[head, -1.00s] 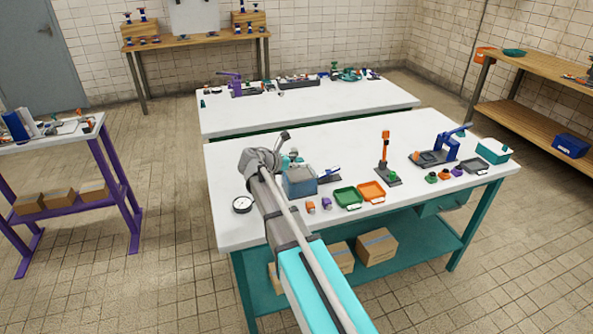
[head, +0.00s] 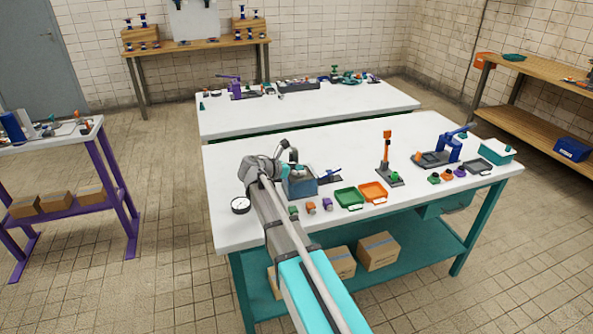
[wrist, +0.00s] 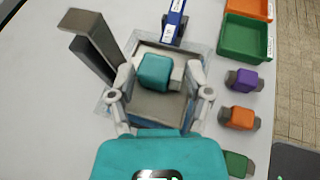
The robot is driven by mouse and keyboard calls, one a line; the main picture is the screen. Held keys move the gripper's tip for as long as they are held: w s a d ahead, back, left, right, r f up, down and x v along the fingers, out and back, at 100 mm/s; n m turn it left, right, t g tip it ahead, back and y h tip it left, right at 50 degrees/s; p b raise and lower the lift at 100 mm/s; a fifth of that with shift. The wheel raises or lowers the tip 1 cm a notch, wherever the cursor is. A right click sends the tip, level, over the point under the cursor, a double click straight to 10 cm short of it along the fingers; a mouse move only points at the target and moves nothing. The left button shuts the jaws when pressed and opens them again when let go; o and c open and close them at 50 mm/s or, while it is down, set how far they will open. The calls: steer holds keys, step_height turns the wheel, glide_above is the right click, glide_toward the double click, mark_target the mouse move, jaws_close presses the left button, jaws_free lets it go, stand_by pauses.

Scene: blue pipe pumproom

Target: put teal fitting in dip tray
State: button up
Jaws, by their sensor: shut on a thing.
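My gripper (wrist: 159,76) is shut on the teal fitting (wrist: 154,72), a teal body with pale grey ends. In the wrist view it holds the fitting over the inside of the dip tray (wrist: 150,123), a blue-grey walled box with a brownish floor. I cannot tell whether the fitting touches the floor. In the head view the dip tray (head: 302,187) stands near the table's front left, and my gripper (head: 296,170) is at its opening. My arm covers part of the tray's left side there.
A grey angled bracket (wrist: 92,42) rises left of the tray. A blue tool (wrist: 173,22) lies behind it. Purple (wrist: 243,80), orange (wrist: 239,117) and green (wrist: 237,163) fittings lie to the right, near green (wrist: 243,39) and orange bins (wrist: 250,8). A gauge (head: 240,205) lies left.

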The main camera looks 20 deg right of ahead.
steer(key=shift+f, duration=0.15)
steer(key=o, duration=1.3)
steer(key=shift+r, duration=0.25)
steer(key=p+v, duration=0.4)
steer(key=v, duration=0.8)
steer(key=shift+p, duration=0.3)
steer(key=shift+f, duration=0.1)
